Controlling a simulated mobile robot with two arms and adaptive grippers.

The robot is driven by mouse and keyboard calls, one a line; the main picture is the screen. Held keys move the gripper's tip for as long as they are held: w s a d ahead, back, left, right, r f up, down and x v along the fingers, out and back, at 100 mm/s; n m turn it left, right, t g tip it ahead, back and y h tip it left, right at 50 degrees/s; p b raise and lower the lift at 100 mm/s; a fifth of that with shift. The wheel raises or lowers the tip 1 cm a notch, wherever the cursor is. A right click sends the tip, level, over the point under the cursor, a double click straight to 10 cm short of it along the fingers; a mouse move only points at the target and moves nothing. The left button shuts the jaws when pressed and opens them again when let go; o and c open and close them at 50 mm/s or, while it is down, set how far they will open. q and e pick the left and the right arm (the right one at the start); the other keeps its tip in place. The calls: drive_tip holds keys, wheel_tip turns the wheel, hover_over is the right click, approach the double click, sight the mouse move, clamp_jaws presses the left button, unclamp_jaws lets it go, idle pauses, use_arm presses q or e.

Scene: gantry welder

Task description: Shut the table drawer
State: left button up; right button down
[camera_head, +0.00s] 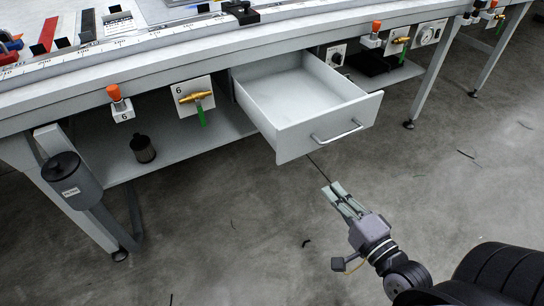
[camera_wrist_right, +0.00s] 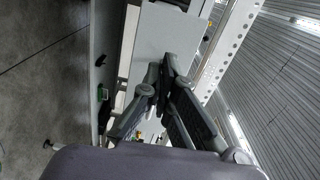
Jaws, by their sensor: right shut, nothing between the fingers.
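The table drawer (camera_head: 300,94) is a light grey, empty box pulled well out from under the table top. Its front panel (camera_head: 318,130) carries a bar handle (camera_head: 338,132). My right gripper (camera_head: 335,188) is in front of and below the drawer front in the head view, with its fingers pointing towards it. A gap shows between the fingertips and the panel in the picture. The fingers are shut and empty; they also show together in the right wrist view (camera_wrist_right: 166,62), before a pale grey surface that I cannot identify for sure. My left gripper is not in view.
The long table (camera_head: 170,60) has a scale along its edge. Valves with orange knobs (camera_head: 113,92) and a brass valve (camera_head: 196,97) hang on its front. A grey canister (camera_head: 72,180) hangs left. The floor before the drawer is mostly clear.

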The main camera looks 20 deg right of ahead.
sight(292, 144)
drive_tip(key=w, duration=0.4)
drive_tip(key=w+a+r, duration=0.1)
drive_tip(key=w, duration=0.8)
drive_tip(key=shift+a+r, duration=0.15)
drive_tip(key=shift+a, duration=0.25)
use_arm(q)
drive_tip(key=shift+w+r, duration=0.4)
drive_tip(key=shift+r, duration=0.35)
use_arm(e)
drive_tip(key=shift+w, duration=0.6)
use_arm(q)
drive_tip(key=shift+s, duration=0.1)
use_arm(e)
drive_tip(key=shift+w+a, duration=0.1)
